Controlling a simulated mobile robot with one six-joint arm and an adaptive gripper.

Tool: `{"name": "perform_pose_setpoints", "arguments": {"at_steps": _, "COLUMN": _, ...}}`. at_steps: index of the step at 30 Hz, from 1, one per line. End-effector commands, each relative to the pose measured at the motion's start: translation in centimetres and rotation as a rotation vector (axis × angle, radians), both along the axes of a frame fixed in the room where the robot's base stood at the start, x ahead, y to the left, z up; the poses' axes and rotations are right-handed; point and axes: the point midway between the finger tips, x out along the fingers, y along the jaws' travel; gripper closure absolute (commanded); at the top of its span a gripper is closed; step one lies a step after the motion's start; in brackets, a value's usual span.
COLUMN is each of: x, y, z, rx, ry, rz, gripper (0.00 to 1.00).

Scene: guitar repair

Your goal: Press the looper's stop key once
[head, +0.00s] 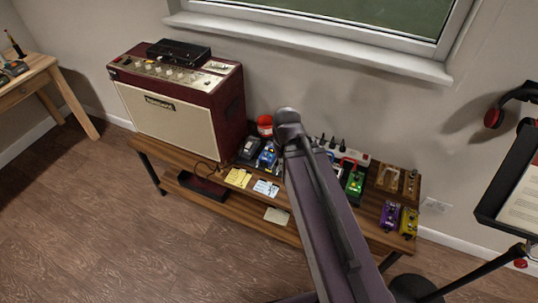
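I cannot single out the looper or its stop key. Several small effect pedals stand on the wooden bench (375,232), too small to read: a dark pedal (248,149), a blue pedal (267,157), a green pedal (355,184), a purple pedal (390,215) and a yellow pedal (408,222). My arm crosses the middle of the head view and hides part of the bench top between the blue and green pedals. My gripper does not show, so its state cannot be seen.
A red amplifier (165,110) stands on the bench's left, with a black box (178,52) on top. Paper notes (238,178) lie at the front edge. A window sill (310,42) juts out above. A music stand (515,195) is at right. The left floor is clear.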

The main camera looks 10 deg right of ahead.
Motion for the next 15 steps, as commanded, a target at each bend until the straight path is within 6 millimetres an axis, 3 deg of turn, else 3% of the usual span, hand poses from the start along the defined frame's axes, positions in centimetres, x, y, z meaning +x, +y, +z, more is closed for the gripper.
{"name": "perform_pose_setpoints", "arguments": {"at_steps": 8, "x": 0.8, "y": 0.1, "z": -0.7, "rx": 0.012, "ry": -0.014, "rz": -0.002, "gripper": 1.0}}
{"name": "perform_pose_setpoints", "arguments": {"at_steps": 15, "x": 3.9, "y": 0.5, "z": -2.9, "rx": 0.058, "ry": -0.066, "rz": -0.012, "gripper": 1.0}}
